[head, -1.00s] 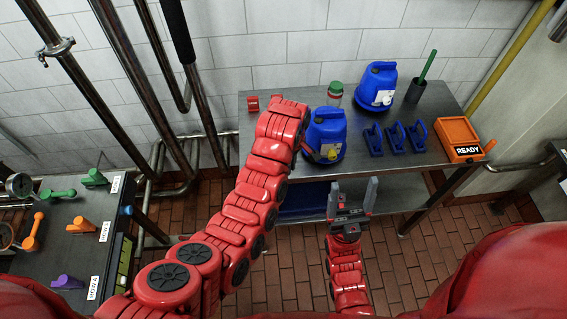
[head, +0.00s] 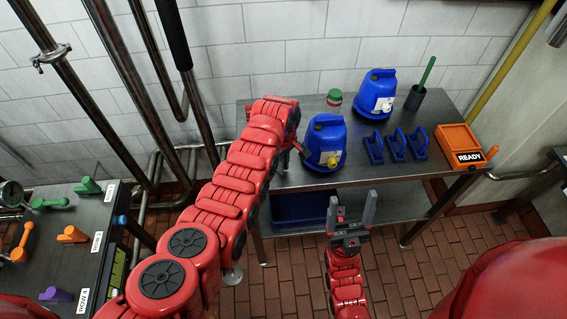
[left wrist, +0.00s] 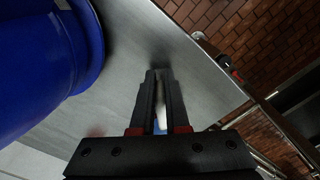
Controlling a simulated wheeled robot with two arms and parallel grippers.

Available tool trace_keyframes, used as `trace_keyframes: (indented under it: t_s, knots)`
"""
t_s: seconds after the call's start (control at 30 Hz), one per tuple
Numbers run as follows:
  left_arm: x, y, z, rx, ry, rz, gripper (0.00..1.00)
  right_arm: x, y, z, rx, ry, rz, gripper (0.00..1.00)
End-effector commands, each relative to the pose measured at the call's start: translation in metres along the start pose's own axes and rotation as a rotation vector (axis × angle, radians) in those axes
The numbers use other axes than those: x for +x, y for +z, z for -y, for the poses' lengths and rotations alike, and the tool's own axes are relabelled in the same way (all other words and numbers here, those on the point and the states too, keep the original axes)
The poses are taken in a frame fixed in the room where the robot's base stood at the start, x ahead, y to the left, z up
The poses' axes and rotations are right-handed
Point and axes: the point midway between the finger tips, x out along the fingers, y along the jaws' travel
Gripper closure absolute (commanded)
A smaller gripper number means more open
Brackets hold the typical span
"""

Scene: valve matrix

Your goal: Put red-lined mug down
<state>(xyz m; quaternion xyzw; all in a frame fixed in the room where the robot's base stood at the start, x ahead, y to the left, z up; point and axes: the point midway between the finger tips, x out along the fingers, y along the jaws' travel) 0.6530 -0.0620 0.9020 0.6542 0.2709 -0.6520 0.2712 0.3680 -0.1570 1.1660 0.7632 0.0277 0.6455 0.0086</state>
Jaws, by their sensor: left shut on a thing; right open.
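My left gripper (head: 303,150) is at the left side of the near blue jug (head: 325,143), over the steel table. In the left wrist view, its fingers (left wrist: 163,78) are close together, with a narrow pale sliver (left wrist: 161,112) between them. This sliver fits the red-lined mug, but its body and red lining cannot be made out. In the head view the mug is hidden by my left arm and the jug. My right gripper (head: 352,207) is open and empty, in front of the table's near edge.
The steel table (head: 400,172) also bears a second blue jug (head: 377,95), a green-lidded jar (head: 334,98), blue brackets (head: 397,146), a dark cup with a green handle (head: 414,98) and an orange READY tray (head: 461,142). A valve bench (head: 90,235) stands left.

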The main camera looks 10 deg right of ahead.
Motion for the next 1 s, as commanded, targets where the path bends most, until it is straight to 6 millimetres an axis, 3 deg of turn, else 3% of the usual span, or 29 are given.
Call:
trace_keyframes:
  t_s: [0.37, 0.4, 0.57, 1.0]
  knots:
    - [0.0071, 0.0006, 0.0005, 0.0, -0.001, 0.001, 1.0, -0.0038, 0.0007, 0.0002, 0.0, 0.0, 0.0, 0.26]
    - [0.0062, 0.0005, 0.0005, 0.0, -0.001, 0.001, 0.84, -0.003, 0.0005, 0.0001, 0.0, 0.0, 0.0, 0.26]
    - [0.0055, 0.0005, 0.0004, 0.0, -0.001, 0.001, 0.57, -0.0023, 0.0004, 0.0001, 0.0, 0.0, 0.0, 0.26]
    - [-0.0026, -0.0001, -0.0011, 0.0, 0.003, -0.001, 0.57, -0.0024, 0.0005, 0.0001, 0.0, 0.0, 0.0, 0.26]
